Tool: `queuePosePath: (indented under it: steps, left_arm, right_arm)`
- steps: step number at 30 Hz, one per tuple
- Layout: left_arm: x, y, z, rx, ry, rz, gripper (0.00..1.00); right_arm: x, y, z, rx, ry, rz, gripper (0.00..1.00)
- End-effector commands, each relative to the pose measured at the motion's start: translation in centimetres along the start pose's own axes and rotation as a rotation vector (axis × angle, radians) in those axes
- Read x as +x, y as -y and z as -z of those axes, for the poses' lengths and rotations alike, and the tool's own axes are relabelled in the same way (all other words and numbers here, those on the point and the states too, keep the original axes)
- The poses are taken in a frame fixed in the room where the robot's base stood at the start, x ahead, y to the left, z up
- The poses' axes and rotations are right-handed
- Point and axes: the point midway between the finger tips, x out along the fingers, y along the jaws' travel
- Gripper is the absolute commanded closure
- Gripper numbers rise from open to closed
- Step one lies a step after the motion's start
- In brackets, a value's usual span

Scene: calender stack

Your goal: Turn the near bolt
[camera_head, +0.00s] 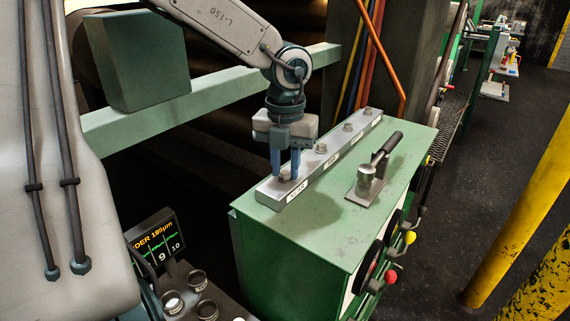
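The near bolt (286,178) sits at the near end of a long grey metal bar that lies on the green cabinet. My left gripper (286,176) points straight down over it, with its two blue fingers one on each side of the bolt. The fingers partly hide the bolt, and I cannot tell whether they touch it or stand slightly apart. More bolts stand along the bar, one in the middle (321,148) and others towards the far end (347,127). My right gripper is not in view.
A metal block with a dark-handled tool (370,178) stands on the green cabinet top (330,217), right of the bar. Handwheels with red and yellow knobs line the cabinet's right side. A small display (157,243) is at lower left. Yellow posts (520,220) stand at right.

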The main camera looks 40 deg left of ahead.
Motion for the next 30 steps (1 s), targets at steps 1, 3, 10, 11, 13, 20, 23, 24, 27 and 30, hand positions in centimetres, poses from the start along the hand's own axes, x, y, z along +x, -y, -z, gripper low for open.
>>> queuePosePath:
  steps: [1, 3, 10, 11, 13, 20, 23, 24, 27, 30]
  left_arm:
    - [0.0, 0.0, -0.01, 0.0, 0.0, 0.0, 0.86]
    - [-0.01, 0.0, -0.01, 0.0, 0.0, 0.0, 1.0]
    - [-0.01, -0.01, -0.02, 0.001, 0.0, 0.0, 1.0]
    - [-0.01, -0.01, -0.02, 0.002, 0.0, 0.0, 1.0]
    - [-0.01, 0.0, -0.02, 0.003, 0.0, 0.0, 1.0]
    - [-0.02, -0.01, -0.02, 0.009, 0.0, 0.0, 1.0]
    - [-0.03, -0.01, -0.02, 0.014, 0.0, 0.0, 1.0]
    - [-0.02, -0.01, -0.02, 0.017, 0.0, 0.0, 1.0]
    - [-0.02, -0.01, -0.02, 0.028, 0.0, 0.0, 1.0]
    - [-0.02, -0.01, -0.02, 0.047, 0.0, 0.0, 1.0]
  right_arm:
    - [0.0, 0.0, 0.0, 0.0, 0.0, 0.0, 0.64]
    - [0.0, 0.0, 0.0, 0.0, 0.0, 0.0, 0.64]
    - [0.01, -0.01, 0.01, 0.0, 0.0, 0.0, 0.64]
    - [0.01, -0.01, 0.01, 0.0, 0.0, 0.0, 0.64]
    - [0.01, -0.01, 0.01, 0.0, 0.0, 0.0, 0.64]
    - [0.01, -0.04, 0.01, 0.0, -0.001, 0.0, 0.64]
    - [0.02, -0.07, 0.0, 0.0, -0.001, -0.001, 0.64]
    - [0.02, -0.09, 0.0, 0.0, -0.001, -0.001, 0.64]
    - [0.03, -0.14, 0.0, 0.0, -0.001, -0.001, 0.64]
    - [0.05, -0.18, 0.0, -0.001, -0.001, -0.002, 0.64]
